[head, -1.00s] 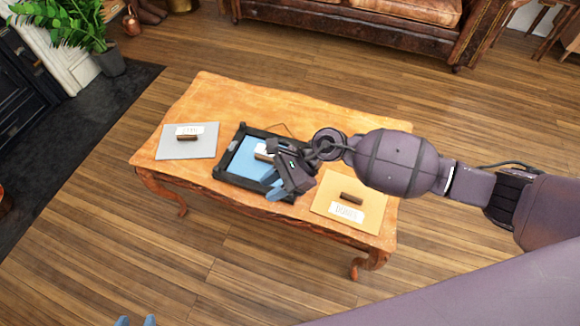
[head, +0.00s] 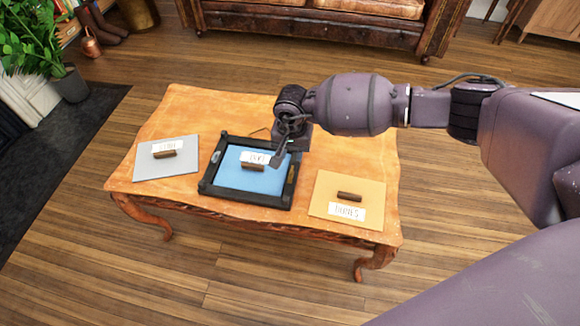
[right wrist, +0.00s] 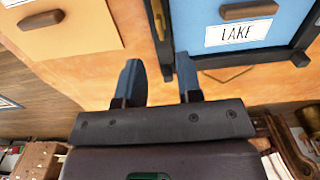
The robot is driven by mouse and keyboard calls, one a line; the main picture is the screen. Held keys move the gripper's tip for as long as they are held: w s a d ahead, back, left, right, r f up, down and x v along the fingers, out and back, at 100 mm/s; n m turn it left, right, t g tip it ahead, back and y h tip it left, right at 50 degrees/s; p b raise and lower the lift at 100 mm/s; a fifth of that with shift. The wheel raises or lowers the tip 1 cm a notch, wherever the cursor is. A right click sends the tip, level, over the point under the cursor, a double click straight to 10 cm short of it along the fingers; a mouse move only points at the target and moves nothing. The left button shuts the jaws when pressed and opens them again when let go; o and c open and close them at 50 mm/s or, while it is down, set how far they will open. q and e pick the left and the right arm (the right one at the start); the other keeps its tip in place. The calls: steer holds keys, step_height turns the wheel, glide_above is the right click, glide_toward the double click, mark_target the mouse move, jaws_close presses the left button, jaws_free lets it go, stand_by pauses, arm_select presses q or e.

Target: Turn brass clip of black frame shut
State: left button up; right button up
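The black frame (head: 235,196) lies flat on the wooden table, around a blue panel (head: 232,178) with a LAKE label and a brown handle. The brass clip (head: 291,173) is on the frame's right side bar; it also shows in the right wrist view (right wrist: 157,20), at the top. My right gripper (head: 284,152) is over the frame's upper right corner. In the right wrist view its two blue fingers (right wrist: 160,80) are apart with nothing between them, and the clip lies beyond their tips. Whether they touch the frame I cannot tell. My left gripper is out of view.
A grey panel (head: 150,168) lies left of the frame and an orange-yellow panel (head: 320,193) lies right of it, each with a brown handle and label. The table (head: 190,110) is bare behind the frame. A leather sofa (head: 300,25) stands beyond.

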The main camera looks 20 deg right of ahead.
mark_target(292, 169)
step_height(292, 169, down, 6)
steer(key=shift+s+f+b, duration=0.15)
steer(key=shift+b, duration=0.55)
steer(key=shift+f, duration=0.6)
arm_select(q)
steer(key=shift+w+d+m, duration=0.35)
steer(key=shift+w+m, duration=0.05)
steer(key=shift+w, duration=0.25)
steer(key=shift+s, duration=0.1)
arm_select(e)
steer(key=shift+c, duration=0.6)
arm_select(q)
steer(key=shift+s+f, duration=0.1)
arm_select(e)
jaws_close()
